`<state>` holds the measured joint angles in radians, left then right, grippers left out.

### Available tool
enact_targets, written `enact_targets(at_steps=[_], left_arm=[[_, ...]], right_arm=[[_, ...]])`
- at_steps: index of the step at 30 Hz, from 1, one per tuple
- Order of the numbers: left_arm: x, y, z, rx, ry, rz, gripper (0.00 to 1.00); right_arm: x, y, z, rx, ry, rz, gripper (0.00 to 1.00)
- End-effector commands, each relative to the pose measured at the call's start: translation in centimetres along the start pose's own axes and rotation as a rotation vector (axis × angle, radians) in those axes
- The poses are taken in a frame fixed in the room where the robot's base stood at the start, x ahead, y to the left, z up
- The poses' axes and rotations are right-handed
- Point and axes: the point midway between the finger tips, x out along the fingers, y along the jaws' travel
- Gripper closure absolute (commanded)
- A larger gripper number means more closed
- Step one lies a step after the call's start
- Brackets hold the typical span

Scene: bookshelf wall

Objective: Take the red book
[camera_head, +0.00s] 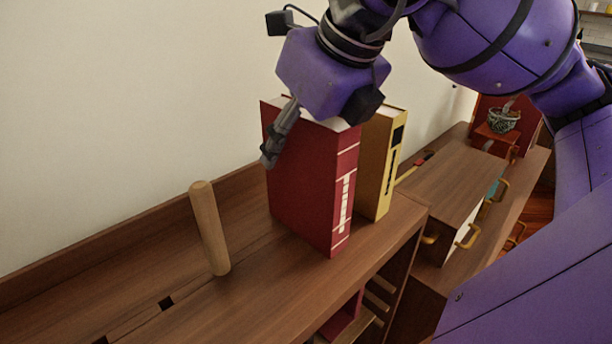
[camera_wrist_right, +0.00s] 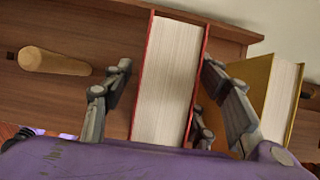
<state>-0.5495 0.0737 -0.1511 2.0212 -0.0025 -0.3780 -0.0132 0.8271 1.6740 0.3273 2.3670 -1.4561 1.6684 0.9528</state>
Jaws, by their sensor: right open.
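The red book (camera_head: 315,185) stands upright on the wooden shelf top, its spine with white lettering facing front right. My right gripper (camera_head: 283,135) is above it and reaches down, with one finger visible beside the book's left face. In the right wrist view, the open fingers (camera_wrist_right: 160,88) are on either side of the red book (camera_wrist_right: 170,75), whose pale page edges face the camera. Whether the fingers touch the covers cannot be told. My left gripper is not in view.
A yellow book (camera_head: 379,165) stands just right of the red book, close to one finger in the wrist view. A wooden peg (camera_head: 209,228) stands to the left. The shelf top (camera_head: 270,290) in front is clear. A lower cabinet with a potted plant (camera_head: 504,120) is at right.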

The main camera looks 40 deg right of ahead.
Motion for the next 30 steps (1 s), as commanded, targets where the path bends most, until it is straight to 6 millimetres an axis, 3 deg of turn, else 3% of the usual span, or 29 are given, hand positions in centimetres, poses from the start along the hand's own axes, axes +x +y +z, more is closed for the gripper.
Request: enact_targets(at_steps=[2,14,30], left_arm=[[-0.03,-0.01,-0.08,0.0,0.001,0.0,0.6],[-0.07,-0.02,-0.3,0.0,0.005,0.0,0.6],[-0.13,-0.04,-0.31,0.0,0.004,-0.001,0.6]], right_arm=[[-0.01,0.0,0.0,0.0,0.0,0.0,0.49],[-0.01,-0.01,0.01,0.0,0.0,0.0,1.0],[-0.26,-0.01,0.2,0.001,-0.005,0.0,1.0]])
